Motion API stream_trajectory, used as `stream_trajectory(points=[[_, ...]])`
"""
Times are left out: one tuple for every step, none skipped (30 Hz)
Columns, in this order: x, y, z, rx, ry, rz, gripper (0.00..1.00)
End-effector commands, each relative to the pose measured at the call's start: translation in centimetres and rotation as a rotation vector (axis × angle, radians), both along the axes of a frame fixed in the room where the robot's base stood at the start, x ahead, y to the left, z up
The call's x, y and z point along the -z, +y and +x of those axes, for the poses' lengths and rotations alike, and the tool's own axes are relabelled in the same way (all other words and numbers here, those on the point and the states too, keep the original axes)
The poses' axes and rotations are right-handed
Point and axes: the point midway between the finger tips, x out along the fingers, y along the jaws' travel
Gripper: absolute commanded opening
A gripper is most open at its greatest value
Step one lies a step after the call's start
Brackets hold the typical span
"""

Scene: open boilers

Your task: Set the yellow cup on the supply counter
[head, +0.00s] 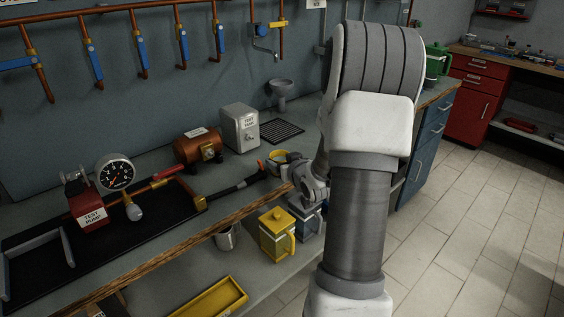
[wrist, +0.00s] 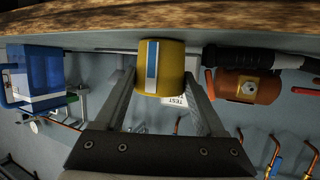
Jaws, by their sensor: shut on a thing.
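The yellow cup (wrist: 160,62) has a blue and white stripe and sits between the fingers of my gripper (wrist: 160,78) in the wrist view, which shows the scene upside down. In the head view the cup (head: 276,156) is over the workbench (head: 226,178), just behind its wooden front edge. My gripper (head: 296,172) is shut on it, partly hidden by my arm. The cup's base is at or very close to the grey worktop; I cannot tell whether it touches. No readable label shows which counter is the supply counter.
A black hose with an orange tip (head: 262,168) lies left of the cup. A grey test box (head: 240,127) and copper boiler (head: 198,147) stand behind. A blue jug (wrist: 38,75) shows in the wrist view. A yellow lidded pot (head: 277,233) stands on the lower shelf.

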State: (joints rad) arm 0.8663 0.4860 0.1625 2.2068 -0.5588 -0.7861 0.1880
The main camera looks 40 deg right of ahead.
Motion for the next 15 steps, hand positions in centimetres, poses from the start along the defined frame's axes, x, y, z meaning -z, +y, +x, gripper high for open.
stream_trajectory(points=[[0.13, 0.01, 0.01, 0.000, 0.000, 0.000, 0.75], [0.08, 0.01, 0.01, 0.000, 0.000, 0.000, 0.81], [0.07, 0.01, 0.01, 0.000, 0.000, 0.000, 0.88], [0.08, 0.01, 0.01, 0.000, 0.000, 0.000, 0.93], [0.08, 0.01, 0.01, 0.000, 0.000, 0.000, 0.99], [0.08, 0.01, 0.01, 0.000, 0.000, 0.000, 1.00], [0.08, 0.01, 0.01, 0.000, 0.000, 0.000, 1.00], [0.08, 0.01, 0.01, 0.000, 0.000, 0.000, 1.00], [0.08, 0.01, 0.01, 0.000, 0.000, 0.000, 1.00], [0.08, 0.01, 0.01, 0.000, 0.000, 0.000, 1.00], [0.06, 0.01, 0.00, 0.000, 0.000, 0.000, 1.00], [0.02, 0.00, 0.00, 0.000, 0.000, 0.000, 1.00], [-0.05, 0.01, 0.00, 0.000, 0.000, 0.000, 1.00], [-0.17, 0.00, 0.00, 0.000, 0.000, 0.000, 1.00], [-0.39, 0.00, 0.00, 0.000, 0.000, 0.000, 1.00]])
